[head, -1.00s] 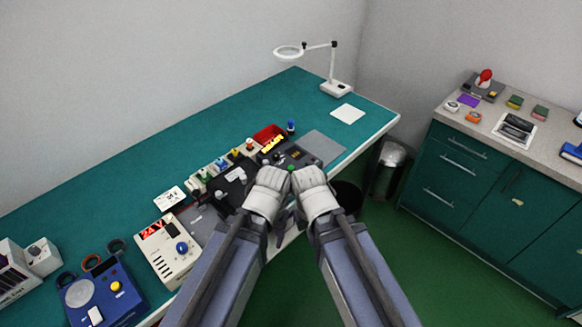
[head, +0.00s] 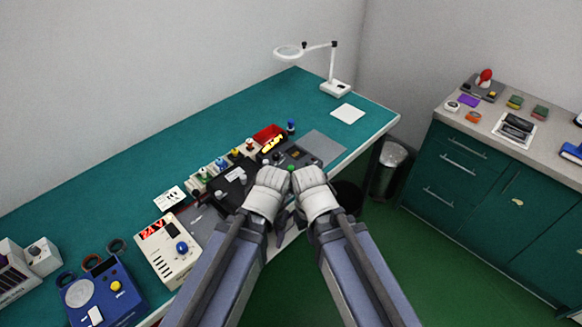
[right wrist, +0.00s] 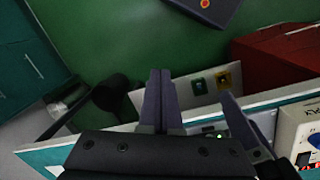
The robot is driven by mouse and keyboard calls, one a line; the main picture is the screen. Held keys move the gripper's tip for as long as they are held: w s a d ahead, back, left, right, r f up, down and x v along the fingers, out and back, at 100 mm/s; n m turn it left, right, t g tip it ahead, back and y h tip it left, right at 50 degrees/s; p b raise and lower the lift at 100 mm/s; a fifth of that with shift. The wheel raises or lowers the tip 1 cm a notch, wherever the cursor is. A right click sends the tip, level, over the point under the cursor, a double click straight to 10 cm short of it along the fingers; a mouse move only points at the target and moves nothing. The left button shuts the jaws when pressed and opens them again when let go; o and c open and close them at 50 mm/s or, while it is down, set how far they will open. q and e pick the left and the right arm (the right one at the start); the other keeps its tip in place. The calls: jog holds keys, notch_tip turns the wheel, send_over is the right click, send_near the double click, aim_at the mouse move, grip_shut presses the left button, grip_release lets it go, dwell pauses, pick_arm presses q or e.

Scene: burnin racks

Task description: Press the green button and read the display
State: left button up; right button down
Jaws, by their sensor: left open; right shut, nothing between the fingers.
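A small green button (head: 291,167) shows in the head view at the front edge of a dark device with a small display (head: 295,154); the display's text is too small to read. My right gripper (head: 313,187) is just in front of the button; its fingers are hidden there by its pale wrist casing. In the right wrist view its two fingers (right wrist: 160,98) are shut together and empty. My left gripper (head: 268,190) is close beside it, open, with its fingers mostly hidden in the head view. I cannot tell whether either gripper touches the button.
A cream supply with a red lit display (head: 152,229) and a blue dial stands to the left, beyond a blue unit (head: 100,293). A red bin (head: 268,133) and several small coloured parts lie behind the device. A grey mat (head: 323,148) is clear at right.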

jog(key=w+a+r+n+t+y, duration=0.1)
jog(key=w+a+n+t+y, duration=0.3)
jog(key=w, duration=1)
notch_tip(320, 180, up, 6)
jog(key=n+t+y, duration=0.1)
jog(key=n+t, duration=0.3)
jog(key=n, duration=0.3)
send_over(291, 168)
jog(key=shift+s+d+r+p, duration=0.2)
jog(key=shift+s+d+p, duration=0.05)
jog(key=shift+d+p, duration=0.15)
jog(key=shift+f, duration=0.15)
notch_tip(291, 168, down, 9)
jog(key=b, duration=0.9)
jog(key=shift+f+b, duration=0.25)
jog(key=shift+b, duration=0.1)
